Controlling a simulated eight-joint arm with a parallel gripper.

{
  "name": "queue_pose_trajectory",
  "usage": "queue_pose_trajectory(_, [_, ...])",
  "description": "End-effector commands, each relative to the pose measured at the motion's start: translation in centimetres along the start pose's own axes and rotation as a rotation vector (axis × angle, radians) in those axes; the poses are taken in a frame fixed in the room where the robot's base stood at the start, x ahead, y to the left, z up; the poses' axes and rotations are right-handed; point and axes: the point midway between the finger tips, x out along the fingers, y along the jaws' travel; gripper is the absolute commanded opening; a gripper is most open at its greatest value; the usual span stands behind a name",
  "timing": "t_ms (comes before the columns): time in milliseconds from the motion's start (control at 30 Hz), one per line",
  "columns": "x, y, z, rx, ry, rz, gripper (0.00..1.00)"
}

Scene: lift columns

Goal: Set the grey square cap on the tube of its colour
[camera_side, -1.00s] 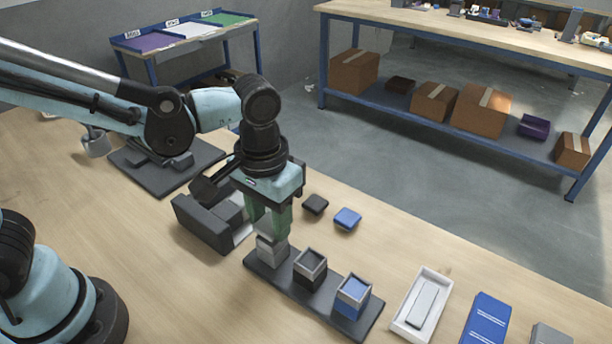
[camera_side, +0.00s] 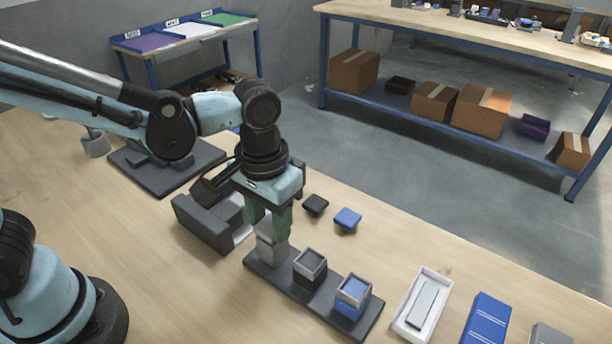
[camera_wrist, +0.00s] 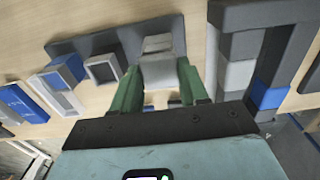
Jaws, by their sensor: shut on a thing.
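A dark base strip (camera_side: 374,322) carries three square tubes in a row: a grey one (camera_side: 271,254) at the left, a black one (camera_side: 308,272) with a light rim, and a blue one (camera_side: 351,301) with a light rim. My gripper (camera_side: 269,232) points down over the grey tube, its green fingers shut on a grey piece that looks like the grey cap (camera_wrist: 158,43). The fingers hide much of the cap and tube top in the side view. Cap and tube are lined up closely; I cannot tell whether the cap is seated. The wrist view also shows my gripper (camera_wrist: 160,98).
A black cap (camera_side: 316,204) and a blue cap (camera_side: 347,218) lie behind the strip. A dark block-like holder (camera_side: 205,225) stands close left of my gripper. A white tray (camera_side: 421,304) with a grey bar and a blue box (camera_side: 486,322) lie to the right.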

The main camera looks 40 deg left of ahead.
Motion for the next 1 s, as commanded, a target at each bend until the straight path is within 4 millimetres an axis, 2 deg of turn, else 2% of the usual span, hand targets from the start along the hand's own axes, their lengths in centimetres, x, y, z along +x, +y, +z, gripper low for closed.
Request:
queue_pose_trajectory(367, [0.14, 0.00, 0.00, 0.000, 0.000, 0.000, 0.15])
queue_pose_trajectory(400, [0.14, 0.00, 0.00, 0.000, 0.000, 0.000, 0.45])
queue_pose_trajectory(567, [0.14, 0.00, 0.00, 0.000, 0.000, 0.000, 0.70])
queue_pose_trajectory(600, [0.14, 0.00, 0.00, 0.000, 0.000, 0.000, 0.73])
queue_pose_trajectory(800, [0.14, 0.00, 0.00, 0.000, 0.000, 0.000, 0.75])
queue_pose_trajectory(967, [0.14, 0.00, 0.00, 0.000, 0.000, 0.000, 0.99])
queue_pose_trajectory(1000, [0.14, 0.00, 0.00, 0.000, 0.000, 0.000, 0.99])
